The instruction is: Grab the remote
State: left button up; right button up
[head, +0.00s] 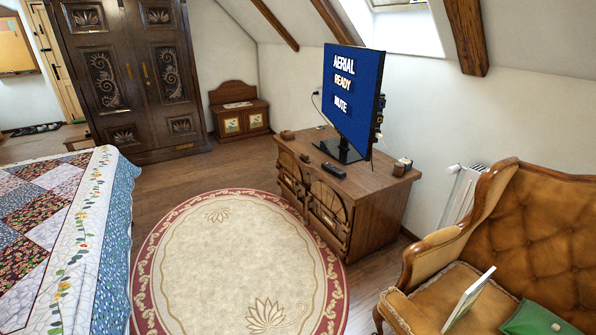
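A black remote (333,170) lies flat on top of the wooden cabinet (378,187), near its front edge and in front of the television's stand. The television (350,100) stands upright on the cabinet with a blue screen reading "AERIAL READY MUTE". Neither of my grippers shows in the head view.
A tan armchair (535,230) at the right holds a propped book (468,298) and a green item (540,318). A quilted bed (60,235) fills the left. An oval rug (240,265) lies on clear floor between them. Small items (402,166) sit on the cabinet's right end.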

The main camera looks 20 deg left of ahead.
aim_at(333, 170)
jog(key=u, duration=0.25)
jog(key=i+j, duration=0.45)
jog(key=i+j+u, duration=0.1)
jog(key=i+j, duration=0.35)
jog(key=i, duration=0.2)
jog(key=i+j, duration=0.1)
jog(key=i, duration=0.3)
jog(key=i+j+z, duration=0.1)
jog(key=i, duration=0.35)
jog(key=i+j, duration=0.2)
jog(key=i, duration=0.2)
